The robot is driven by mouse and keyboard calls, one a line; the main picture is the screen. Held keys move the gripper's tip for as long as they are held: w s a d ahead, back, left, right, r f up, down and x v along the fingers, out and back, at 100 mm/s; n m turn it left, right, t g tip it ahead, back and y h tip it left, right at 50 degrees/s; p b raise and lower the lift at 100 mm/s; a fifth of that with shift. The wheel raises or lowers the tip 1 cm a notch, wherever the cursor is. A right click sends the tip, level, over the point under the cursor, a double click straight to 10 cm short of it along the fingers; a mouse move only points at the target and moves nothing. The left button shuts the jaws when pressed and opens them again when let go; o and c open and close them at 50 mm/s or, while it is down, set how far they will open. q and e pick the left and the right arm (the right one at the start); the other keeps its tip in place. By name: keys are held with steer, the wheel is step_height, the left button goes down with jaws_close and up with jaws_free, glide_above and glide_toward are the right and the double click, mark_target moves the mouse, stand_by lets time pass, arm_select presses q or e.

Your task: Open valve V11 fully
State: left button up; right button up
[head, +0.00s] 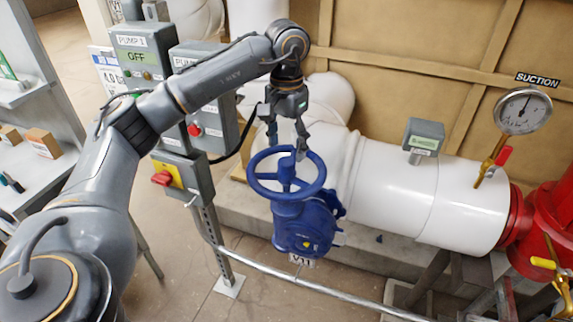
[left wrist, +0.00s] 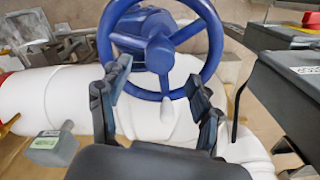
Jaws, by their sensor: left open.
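The blue handwheel of valve V11 (head: 286,172) sits on a blue gearbox body (head: 305,228), with a V11 label (head: 300,261) below it. My left gripper (head: 287,143) hangs over the far side of the wheel, fingers pointing down. In the left wrist view the blue wheel (left wrist: 160,52) fills the upper middle, with its spokes and hub in sight. The two dark fingers (left wrist: 158,100) are spread wide there, with nothing between them but the near rim beyond. I cannot tell whether a fingertip touches the rim. My right gripper is not in view.
A white pipe (head: 405,195) runs right from the valve to a red fitting (head: 545,225). A suction gauge (head: 522,111) stands at right. Pump control boxes (head: 140,52) and a box with a red switch (head: 180,177) stand left of the wheel. A metal rail (head: 310,284) crosses in front.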

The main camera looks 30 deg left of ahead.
mark_target(287, 162)
arm_select(q)
steer(key=shift+s+f+b, duration=0.1)
steer(key=shift+f+b, duration=2.05)
steer(key=shift+f, duration=1)
steer(key=shift+d, duration=0.1)
